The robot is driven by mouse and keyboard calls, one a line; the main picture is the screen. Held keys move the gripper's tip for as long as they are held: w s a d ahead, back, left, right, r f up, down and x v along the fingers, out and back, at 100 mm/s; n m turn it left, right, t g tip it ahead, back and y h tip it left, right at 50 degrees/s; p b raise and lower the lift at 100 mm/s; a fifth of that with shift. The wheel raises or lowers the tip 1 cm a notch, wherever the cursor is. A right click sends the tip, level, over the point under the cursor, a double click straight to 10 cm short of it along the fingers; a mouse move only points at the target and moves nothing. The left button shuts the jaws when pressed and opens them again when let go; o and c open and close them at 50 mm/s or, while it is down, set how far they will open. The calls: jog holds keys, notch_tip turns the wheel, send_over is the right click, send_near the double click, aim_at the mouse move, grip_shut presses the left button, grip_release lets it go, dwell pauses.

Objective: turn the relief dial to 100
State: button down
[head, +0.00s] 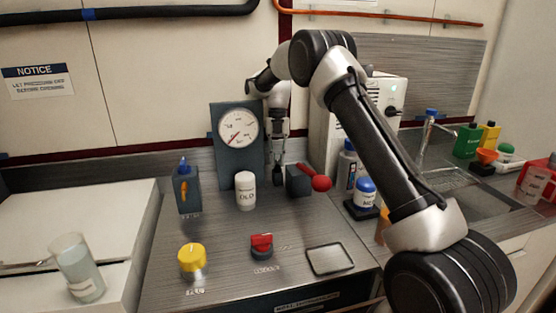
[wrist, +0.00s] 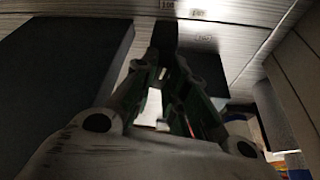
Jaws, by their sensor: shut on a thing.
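A round white gauge (head: 238,128) with a red needle is set in a dark upright panel. The needle points to the lower left. My gripper (head: 277,178) points down just right of this panel, behind and between a white bottle and a dark block with a red lever. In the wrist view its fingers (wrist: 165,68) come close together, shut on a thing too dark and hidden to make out. A yellow knob (head: 192,257) and a red knob (head: 261,245) stand at the front of the counter, clear of my gripper. Their labels are too small to read, so I cannot tell which dial is the relief dial.
The white bottle (head: 245,190) stands left of my gripper, the dark block (head: 298,181) with its red ball (head: 321,183) right. A dark blue block with an orange handle (head: 185,189) is farther left. A shallow square tray (head: 330,259) lies front right. The middle counter is mostly free.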

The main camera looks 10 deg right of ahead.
jog(key=c, duration=1.7)
grip_release()
jog(key=shift+v, duration=4.2)
jog(key=shift+o, duration=1.3)
jog(key=shift+s, duration=0.15)
